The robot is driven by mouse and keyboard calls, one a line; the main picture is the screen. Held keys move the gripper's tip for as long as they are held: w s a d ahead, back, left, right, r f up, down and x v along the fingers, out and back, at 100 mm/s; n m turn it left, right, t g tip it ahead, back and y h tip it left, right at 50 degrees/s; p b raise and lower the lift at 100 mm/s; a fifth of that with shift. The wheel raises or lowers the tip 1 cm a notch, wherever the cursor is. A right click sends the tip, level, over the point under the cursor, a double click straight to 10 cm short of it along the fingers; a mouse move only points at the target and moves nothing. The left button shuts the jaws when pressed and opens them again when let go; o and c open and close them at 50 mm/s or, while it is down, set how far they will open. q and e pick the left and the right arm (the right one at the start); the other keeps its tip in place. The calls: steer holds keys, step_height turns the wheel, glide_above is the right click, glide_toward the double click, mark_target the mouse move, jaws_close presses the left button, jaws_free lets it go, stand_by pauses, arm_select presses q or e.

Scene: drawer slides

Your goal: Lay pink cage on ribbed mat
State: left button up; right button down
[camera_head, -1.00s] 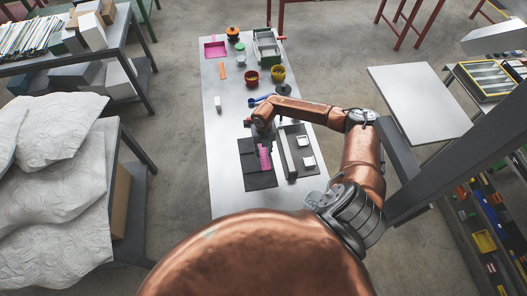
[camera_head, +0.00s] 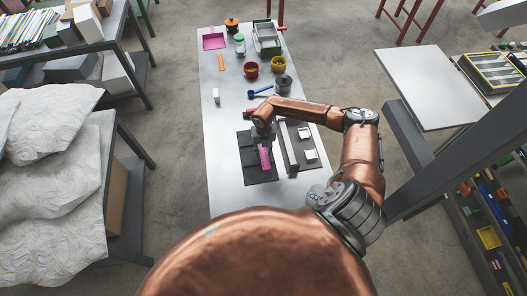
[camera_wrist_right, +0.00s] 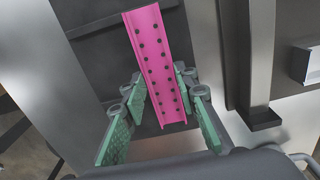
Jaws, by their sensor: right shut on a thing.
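The pink cage (camera_head: 265,158) is a long, narrow pink channel with rows of dark holes, also clear in the right wrist view (camera_wrist_right: 160,62). My right gripper (camera_head: 263,139) is shut on it, with its green fingers (camera_wrist_right: 158,100) on either side of the near part. The dark ribbed mat (camera_head: 262,177) lies on the table under the cage, and part of it shows in the right wrist view (camera_wrist_right: 100,48). The cage is over the mat; I cannot tell whether it touches it. My left gripper is not in view.
A grey holder with an upright wall (camera_head: 289,146) and small white blocks (camera_head: 309,155) stands just right of the mat. The table's left strip is mostly clear.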

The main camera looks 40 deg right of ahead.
steer(key=shift+f+b, duration=0.45)
steer(key=shift+f, duration=0.2)
steer(key=c, duration=1.8)
jaws_free()
steer(key=shift+c, duration=0.2)
steer(key=shift+o, duration=0.2)
steer(key=o, duration=0.5)
steer(key=shift+o, duration=0.2)
steer(key=shift+c, duration=0.3)
steer(key=c, duration=0.4)
steer(key=shift+r, duration=0.1)
steer(key=shift+c, duration=0.2)
